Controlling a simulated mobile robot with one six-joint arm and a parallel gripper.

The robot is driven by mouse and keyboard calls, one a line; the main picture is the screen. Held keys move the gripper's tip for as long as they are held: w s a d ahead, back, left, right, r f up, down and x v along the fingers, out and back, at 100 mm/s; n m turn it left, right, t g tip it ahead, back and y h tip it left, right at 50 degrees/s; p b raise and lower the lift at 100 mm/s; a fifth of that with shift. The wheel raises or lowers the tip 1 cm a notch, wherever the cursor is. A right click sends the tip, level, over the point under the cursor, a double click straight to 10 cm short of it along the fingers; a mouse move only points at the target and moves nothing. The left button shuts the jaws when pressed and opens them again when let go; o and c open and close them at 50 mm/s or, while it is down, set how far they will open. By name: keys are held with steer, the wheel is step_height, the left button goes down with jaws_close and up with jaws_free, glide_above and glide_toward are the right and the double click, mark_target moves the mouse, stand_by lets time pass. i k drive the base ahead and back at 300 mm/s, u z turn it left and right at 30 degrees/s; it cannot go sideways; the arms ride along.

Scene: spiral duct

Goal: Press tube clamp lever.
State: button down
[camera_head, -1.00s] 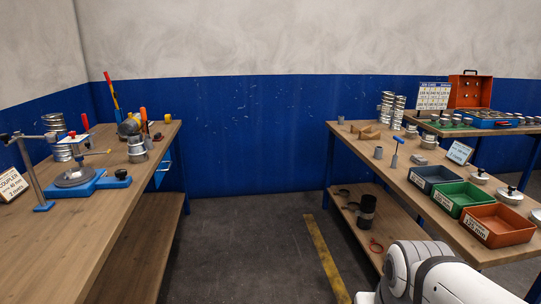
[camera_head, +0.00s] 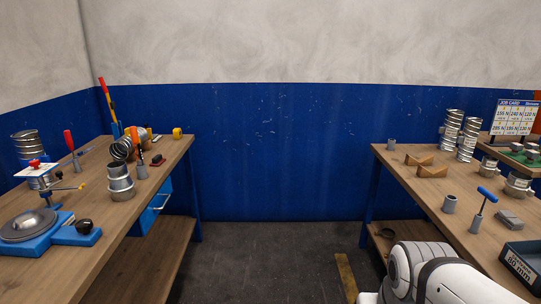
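I cannot tell for sure which part is the tube clamp lever. On the left bench (camera_head: 60,275), a blue fixture (camera_head: 72,238) carries a round metal plate (camera_head: 27,225), with a red knob (camera_head: 35,163) and a thin yellow-tipped lever (camera_head: 82,186) above it. A red-handled lever (camera_head: 68,140) stands behind it. A spiral duct piece (camera_head: 121,149) lies further back. My gripper is out of view; only a white link of my arm shows at lower right.
The right bench (camera_head: 405,175) holds wooden V-blocks (camera_head: 431,171), a blue T-handled tool (camera_head: 487,196), ring stacks (camera_head: 468,140) and a dark bin (camera_head: 522,262). Bare floor (camera_head: 270,255) with a yellow stripe (camera_head: 346,274) lies between the benches. A blue wall closes the far end.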

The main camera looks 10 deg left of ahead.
mark_target(113, 106)
steer(key=u, duration=0.2)
steer(key=i, duration=1.55)
steer(key=u, duration=0.6)
steer(key=i, duration=1.65)
steer(key=u, duration=0.5)
steer(key=i, duration=1.2)
steer(key=u, duration=0.3)
